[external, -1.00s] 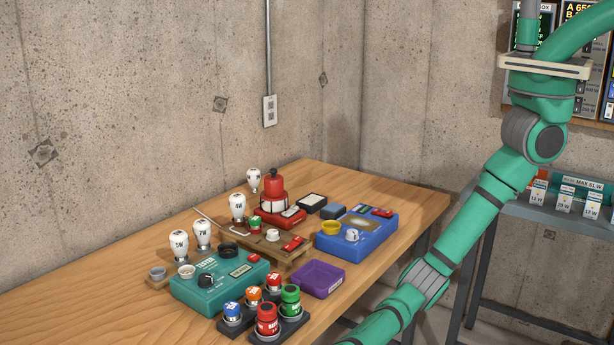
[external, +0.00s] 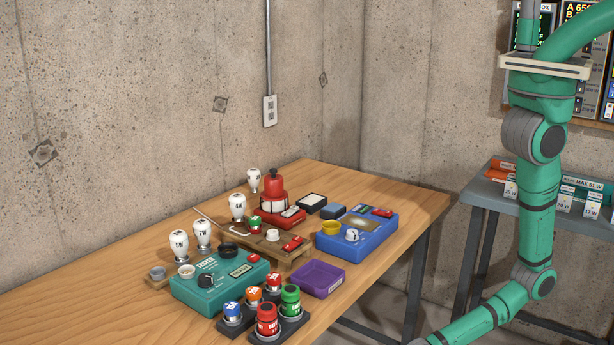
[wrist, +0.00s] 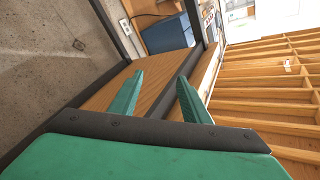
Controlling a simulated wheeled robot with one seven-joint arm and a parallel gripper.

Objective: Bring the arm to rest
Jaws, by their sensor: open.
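My green arm stands at the right of the external view, in front of the grey side table. Its lower links bend toward the bottom edge. My gripper is outside the external view. In the wrist view my gripper (wrist: 160,97) shows two green fingers well apart, with nothing between them. Beyond the fingers lie a strip of wooden surface and a dark rail. Whether the fingers touch anything cannot be told, but no contact shows.
The grey side table (external: 485,190) holds tagged items. Wooden shelves (wrist: 265,85) and a blue box (wrist: 167,34) show in the wrist view.

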